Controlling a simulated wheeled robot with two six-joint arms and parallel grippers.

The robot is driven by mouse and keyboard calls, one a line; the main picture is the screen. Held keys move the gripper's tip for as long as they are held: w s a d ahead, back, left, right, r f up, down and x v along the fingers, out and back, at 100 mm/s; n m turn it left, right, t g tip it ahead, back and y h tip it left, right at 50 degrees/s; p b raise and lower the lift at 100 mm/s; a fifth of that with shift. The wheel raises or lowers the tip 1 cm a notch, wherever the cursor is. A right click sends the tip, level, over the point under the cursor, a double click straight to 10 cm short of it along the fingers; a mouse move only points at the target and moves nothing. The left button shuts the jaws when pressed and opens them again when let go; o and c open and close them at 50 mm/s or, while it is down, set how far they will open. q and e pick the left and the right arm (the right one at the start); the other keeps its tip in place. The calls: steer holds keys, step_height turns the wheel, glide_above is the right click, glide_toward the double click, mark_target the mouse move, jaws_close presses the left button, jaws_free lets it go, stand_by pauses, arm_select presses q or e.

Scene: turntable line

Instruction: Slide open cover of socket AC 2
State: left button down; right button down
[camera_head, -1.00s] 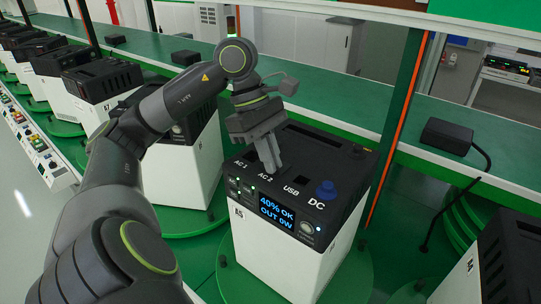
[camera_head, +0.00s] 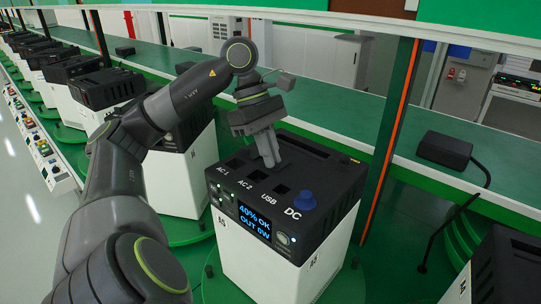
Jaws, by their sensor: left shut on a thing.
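The power station (camera_head: 285,195) stands on a green turntable, with a black top and a white lower body. Its labels read AC 1, AC 2, USB and DC. A dark square opening for socket AC 2 (camera_head: 257,176) shows behind the AC 2 label. My left gripper (camera_head: 269,164) points down just behind that opening, its fingers together at the top surface. It is shut on the small AC 2 cover, which the fingertips mostly hide. A blue cap (camera_head: 305,200) sits at DC. My right gripper is not in view.
A lit display (camera_head: 254,221) reads 40% OK, OUT 0W. Several similar stations line up to the left. A green bench (camera_head: 345,135) runs behind, with a black adapter (camera_head: 444,149) and cable at the right. A green post with an orange strip (camera_head: 391,135) stands behind the station.

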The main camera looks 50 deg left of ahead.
arm_select(q)
steer(key=shift+w+a+r, duration=0.1)
steer(key=shift+r, duration=0.05)
steer(key=c, duration=2)
jaws_free()
steer(key=o, duration=0.4)
steer(key=shift+w, duration=0.1)
steer(key=shift+o, duration=0.2)
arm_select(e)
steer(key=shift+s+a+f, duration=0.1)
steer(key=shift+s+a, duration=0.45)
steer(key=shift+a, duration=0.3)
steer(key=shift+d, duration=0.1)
